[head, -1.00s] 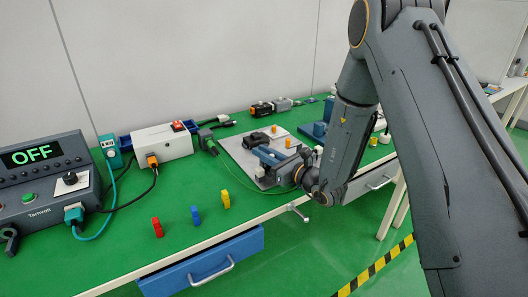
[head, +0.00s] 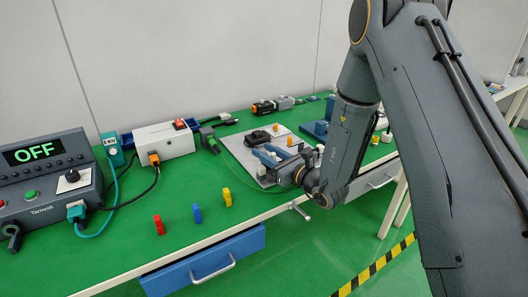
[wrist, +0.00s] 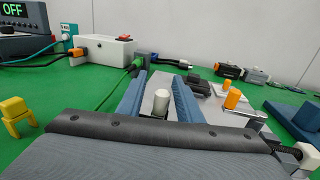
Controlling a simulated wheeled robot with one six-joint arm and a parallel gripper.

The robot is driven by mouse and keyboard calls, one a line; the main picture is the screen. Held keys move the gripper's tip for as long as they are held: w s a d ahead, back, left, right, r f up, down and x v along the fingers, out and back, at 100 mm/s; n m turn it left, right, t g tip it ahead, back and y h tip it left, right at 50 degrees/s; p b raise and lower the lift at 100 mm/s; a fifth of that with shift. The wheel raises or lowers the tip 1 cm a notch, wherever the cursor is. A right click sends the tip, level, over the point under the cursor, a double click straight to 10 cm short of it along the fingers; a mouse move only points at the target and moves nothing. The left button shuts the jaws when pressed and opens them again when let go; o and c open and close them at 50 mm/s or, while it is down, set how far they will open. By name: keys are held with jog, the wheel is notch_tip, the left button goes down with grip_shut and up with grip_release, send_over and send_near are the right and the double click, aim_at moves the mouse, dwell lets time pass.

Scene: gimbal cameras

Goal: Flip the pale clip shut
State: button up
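In the wrist view a pale upright cylinder (wrist: 160,103) stands on the grey plate (wrist: 205,103); it appears to be part of the pale clip. My gripper (wrist: 157,88) is open, its two blue fingers on either side of the cylinder. A gap shows on the left; I cannot tell whether the right finger touches it. In the head view my gripper (head: 268,155) is low over the plate (head: 237,148), with a pale piece (head: 262,171) by the fingers. The clip's base and hinge are hidden behind my gripper body.
Orange-topped pieces (wrist: 232,98) and a black part (wrist: 196,86) stand on the plate close to the right finger. A blue block (wrist: 295,120) is at the right. A green-plugged cable (head: 210,143) lies left of the plate. Red, blue and yellow pieces (head: 227,198) stand near the front edge.

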aim_at(274, 157)
jog(key=b+v, duration=0.1)
jog(key=v, duration=0.6)
